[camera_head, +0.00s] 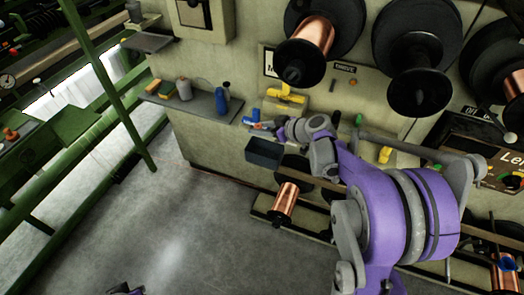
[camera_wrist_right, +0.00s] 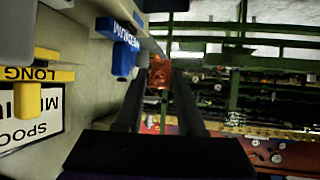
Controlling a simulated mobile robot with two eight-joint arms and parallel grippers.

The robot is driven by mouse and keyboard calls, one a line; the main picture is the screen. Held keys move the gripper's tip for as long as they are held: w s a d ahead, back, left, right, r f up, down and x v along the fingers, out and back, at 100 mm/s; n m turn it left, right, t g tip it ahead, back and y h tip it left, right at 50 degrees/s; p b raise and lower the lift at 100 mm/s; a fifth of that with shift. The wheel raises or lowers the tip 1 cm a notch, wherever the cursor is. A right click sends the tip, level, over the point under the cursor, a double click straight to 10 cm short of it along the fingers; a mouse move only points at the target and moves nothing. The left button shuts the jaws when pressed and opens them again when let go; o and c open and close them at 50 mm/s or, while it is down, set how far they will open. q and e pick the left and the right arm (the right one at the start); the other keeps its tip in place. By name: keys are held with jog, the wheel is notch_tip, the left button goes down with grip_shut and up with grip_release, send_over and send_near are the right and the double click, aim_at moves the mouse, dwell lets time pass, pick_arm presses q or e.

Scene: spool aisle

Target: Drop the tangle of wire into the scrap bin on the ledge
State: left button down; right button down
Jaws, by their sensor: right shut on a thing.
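My right gripper (camera_head: 268,126) reaches in from the right in the head view, in front of the pale cabinet wall. In the right wrist view its two dark fingers (camera_wrist_right: 160,85) are shut on a small copper-orange lump, the tangle of wire (camera_wrist_right: 160,72). The wire shows only as a small reddish spot in the head view (camera_head: 264,126). A dark, open box, which looks like the scrap bin (camera_head: 263,153), stands just below the gripper in the head view. The wire is above it and apart from it.
A blue T-shaped handle (camera_wrist_right: 122,52) and a yellow one (camera_wrist_right: 38,82) stick out from the wall near the fingers. A shelf (camera_head: 200,105) with bottles is to the left. Copper spools (camera_head: 306,42) hang above; another (camera_head: 284,203) sits low. Floor at left is clear.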

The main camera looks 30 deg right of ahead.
jog(key=shift+n+y, duration=0.3)
jog(key=d+f+b, duration=0.2)
jog(key=s+d+f+b, duration=0.1)
jog(key=d+f, duration=0.1)
jog(key=shift+b, duration=0.4)
jog(key=shift+c, duration=2.2)
grip_release()
jog(key=shift+r, duration=0.1)
jog(key=v, duration=1)
jog(key=shift+s+r, duration=0.2)
jog(key=shift+r, duration=0.05)
